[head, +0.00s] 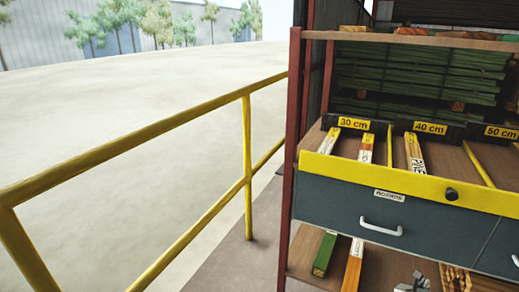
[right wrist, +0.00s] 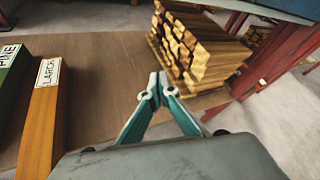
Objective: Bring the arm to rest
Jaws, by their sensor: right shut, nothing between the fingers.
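My right gripper (head: 415,282) shows at the bottom edge of the head view, in front of the lower shelf. In the right wrist view its two teal fingers (right wrist: 158,88) meet at the tips, shut and empty. A green plank end marked PINE (right wrist: 14,85) and an orange one marked LARCH (right wrist: 45,115) lie to the left of the fingers. A stack of cut wood (right wrist: 195,50) lies beyond the fingertips; I cannot tell the exact gap. My left gripper is in neither view.
Above the lower shelf (head: 305,262) is a grey drawer front (head: 345,208) with a white handle (head: 381,226). Bins labelled 30 cm (head: 353,123), 40 cm (head: 430,128) and 50 cm (head: 502,132) sit higher. A red post (right wrist: 278,62) stands right of the stack. A yellow railing (head: 150,130) runs left.

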